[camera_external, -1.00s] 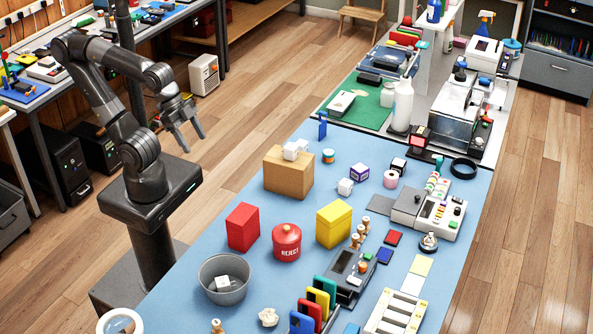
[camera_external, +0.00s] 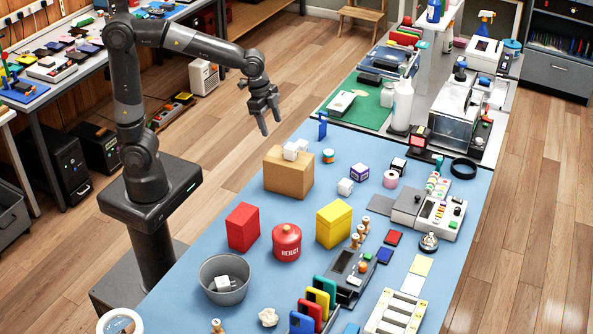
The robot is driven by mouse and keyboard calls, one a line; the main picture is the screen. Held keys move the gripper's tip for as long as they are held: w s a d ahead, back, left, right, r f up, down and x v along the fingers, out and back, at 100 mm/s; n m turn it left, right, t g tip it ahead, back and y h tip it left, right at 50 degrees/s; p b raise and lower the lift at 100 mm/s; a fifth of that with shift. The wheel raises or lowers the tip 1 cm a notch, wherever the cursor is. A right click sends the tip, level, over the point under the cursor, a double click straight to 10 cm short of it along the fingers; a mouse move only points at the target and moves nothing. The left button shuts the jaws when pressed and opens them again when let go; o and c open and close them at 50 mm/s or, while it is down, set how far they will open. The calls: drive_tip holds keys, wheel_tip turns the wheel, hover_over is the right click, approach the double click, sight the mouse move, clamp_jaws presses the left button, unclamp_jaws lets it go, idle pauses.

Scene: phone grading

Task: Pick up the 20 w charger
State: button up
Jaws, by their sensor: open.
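Several small white charger-like blocks are in view, and I cannot read which one is the 20 W charger. White blocks (camera_external: 291,152) sit on top of the brown cardboard box (camera_external: 288,178). Another white block (camera_external: 345,187) lies on the blue table to the right of that box. One more white block with prongs (camera_external: 223,283) lies inside the grey bucket (camera_external: 240,295). My gripper (camera_external: 271,127) is open and empty, pointing down in the air. In the picture it is above and slightly left of the cardboard box, apart from all the blocks.
A red box (camera_external: 242,227), a red reject canister (camera_external: 287,242) and a yellow box (camera_external: 334,225) stand in front of the cardboard box. A blue-and-white cube (camera_external: 359,172) and a pink roll (camera_external: 391,179) are to its right. A tall white bottle (camera_external: 402,105) stands further back.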

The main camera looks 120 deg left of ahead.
drive_tip(key=w+a+f+g, duration=0.1)
drive_tip(key=a+f, duration=0.2)
drive_tip(key=a, duration=0.4)
drive_tip(key=a+f, duration=0.4)
drive_tip(key=a, duration=0.3)
drive_tip(key=g+h, duration=0.1)
hover_over(300, 141)
drive_tip(key=f, duration=0.8)
drive_tip(key=shift+w+f, duration=0.2)
drive_tip(key=shift+f, duration=0.15)
drive_tip(key=f, duration=1)
drive_tip(key=shift+s+d+f, duration=0.1)
drive_tip(key=shift+s+f, duration=0.1)
drive_tip(key=shift+f, duration=0.1)
drive_tip(key=shift+c, duration=0.4)
drive_tip(key=c, duration=1)
